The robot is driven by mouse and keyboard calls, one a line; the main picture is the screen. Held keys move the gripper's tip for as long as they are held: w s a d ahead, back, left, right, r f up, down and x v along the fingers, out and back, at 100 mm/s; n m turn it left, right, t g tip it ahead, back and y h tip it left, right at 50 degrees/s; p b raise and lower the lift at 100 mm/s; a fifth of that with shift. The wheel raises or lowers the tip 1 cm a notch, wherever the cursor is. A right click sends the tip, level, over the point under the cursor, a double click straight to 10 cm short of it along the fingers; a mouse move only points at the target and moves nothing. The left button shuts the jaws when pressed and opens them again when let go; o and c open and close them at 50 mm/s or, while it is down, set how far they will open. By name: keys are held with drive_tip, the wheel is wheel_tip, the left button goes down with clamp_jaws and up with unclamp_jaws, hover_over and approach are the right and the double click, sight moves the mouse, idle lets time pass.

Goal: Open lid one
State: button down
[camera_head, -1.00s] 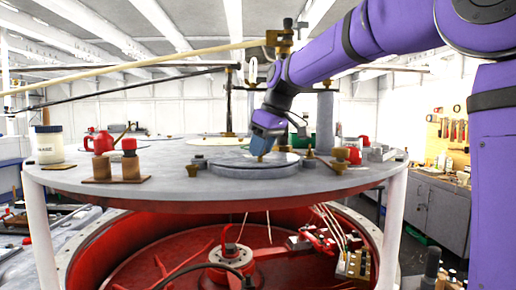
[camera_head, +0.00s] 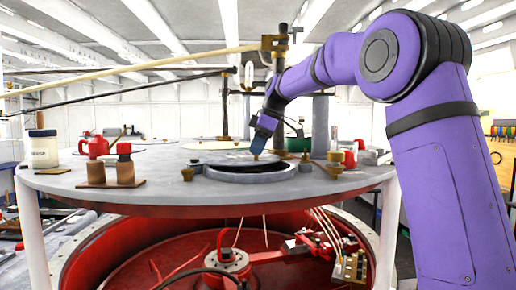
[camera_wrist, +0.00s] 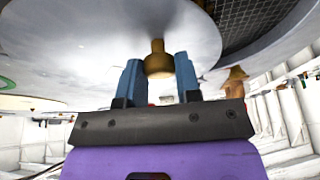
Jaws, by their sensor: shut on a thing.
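The lid (camera_head: 228,159) is a grey disc on the round table, raised and tilted off its collar (camera_head: 250,178), with a dark opening showing under it. In the wrist view the lid (camera_wrist: 110,40) fills the upper part, with a brass knob (camera_wrist: 158,60) on it. My gripper (camera_head: 257,150) has come down from the upper right onto the knob. In the wrist view my gripper (camera_wrist: 158,75) has its blue fingers on either side of the knob, shut on it. I cannot tell from its face whether this is lid one.
Brass fittings (camera_head: 187,174) stand beside the collar. Red and brass items (camera_head: 337,160) stand at the right. Long rods (camera_head: 130,75) cross above the left side.

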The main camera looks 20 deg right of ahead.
drive_tip(key=c, duration=0.8)
unclamp_jaws()
